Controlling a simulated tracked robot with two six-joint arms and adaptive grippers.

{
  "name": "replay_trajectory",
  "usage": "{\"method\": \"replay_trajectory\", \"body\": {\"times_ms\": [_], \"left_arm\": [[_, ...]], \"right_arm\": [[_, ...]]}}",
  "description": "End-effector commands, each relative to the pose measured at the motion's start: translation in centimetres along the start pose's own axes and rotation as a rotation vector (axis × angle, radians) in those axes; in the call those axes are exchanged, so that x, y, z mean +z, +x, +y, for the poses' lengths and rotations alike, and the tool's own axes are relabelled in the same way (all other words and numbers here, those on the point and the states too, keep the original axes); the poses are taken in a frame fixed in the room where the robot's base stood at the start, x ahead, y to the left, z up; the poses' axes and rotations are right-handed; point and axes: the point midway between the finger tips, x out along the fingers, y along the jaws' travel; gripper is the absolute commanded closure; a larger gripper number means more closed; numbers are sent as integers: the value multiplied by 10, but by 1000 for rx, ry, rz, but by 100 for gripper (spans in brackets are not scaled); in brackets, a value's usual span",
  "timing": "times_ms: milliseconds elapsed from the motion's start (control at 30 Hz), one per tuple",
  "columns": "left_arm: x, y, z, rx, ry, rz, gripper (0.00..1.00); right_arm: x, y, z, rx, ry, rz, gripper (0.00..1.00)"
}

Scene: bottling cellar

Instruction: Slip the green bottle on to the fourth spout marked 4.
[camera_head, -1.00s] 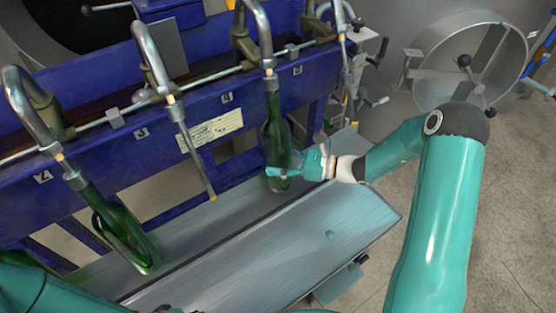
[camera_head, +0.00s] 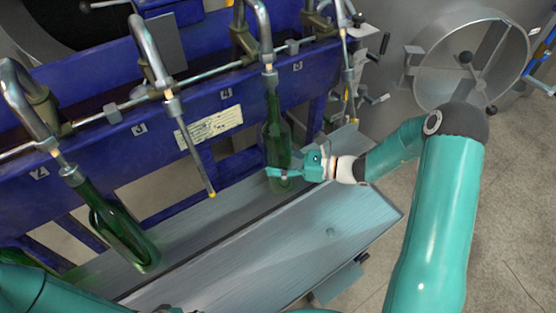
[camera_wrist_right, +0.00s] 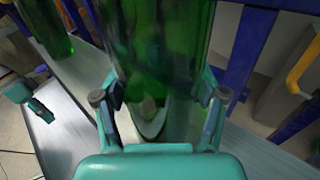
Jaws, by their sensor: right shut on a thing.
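The green bottle (camera_head: 276,145) hangs upright under the spout beside the mark 4 (camera_head: 226,94). Its mouth is up at the spout's fitting (camera_head: 268,72), and the thin filling tube is hidden, seemingly inside the neck. My right gripper (camera_head: 282,173) is shut on the bottle's lower body, coming from the right. In the right wrist view the bottle (camera_wrist_right: 155,50) stands between my two fingers (camera_wrist_right: 160,110). A teal part that looks like my left gripper (camera_wrist_right: 18,92) shows at that view's left edge; its jaws are unclear.
Another green bottle (camera_head: 118,228) hangs tilted on the spout marked 2. The spout marked 3 has a bare tube (camera_head: 195,155). A spout by mark 5 (camera_head: 297,66) stands close right. A metal ledge (camera_head: 330,228) runs below; the blue frame (camera_head: 110,150) is behind.

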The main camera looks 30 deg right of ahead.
Motion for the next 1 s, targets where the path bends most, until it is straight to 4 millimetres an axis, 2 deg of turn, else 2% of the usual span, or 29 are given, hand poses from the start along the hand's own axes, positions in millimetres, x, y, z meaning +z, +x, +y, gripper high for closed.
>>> {"method": "replay_trajectory", "body": {"times_ms": [333, 367, 500, 867, 1000], "left_arm": [[0, 4, -2, 0, 0, 0, 60], [0, 3, -1, 0, 0, 0, 60], [0, 3, -1, 0, 0, 0, 60], [0, 3, -1, 0, 0, 0, 60], [0, 3, -1, 0, 0, 0, 60]], "right_arm": [[-4, 0, 0, 0, -1, -3, 86], [-4, 0, 0, 0, -1, -3, 24], [-4, 0, 0, 0, -1, -2, 1], [-6, -1, 0, -1, 1, 2, 0], [-5, -10, -1, -2, 0, 1, 0]]}}
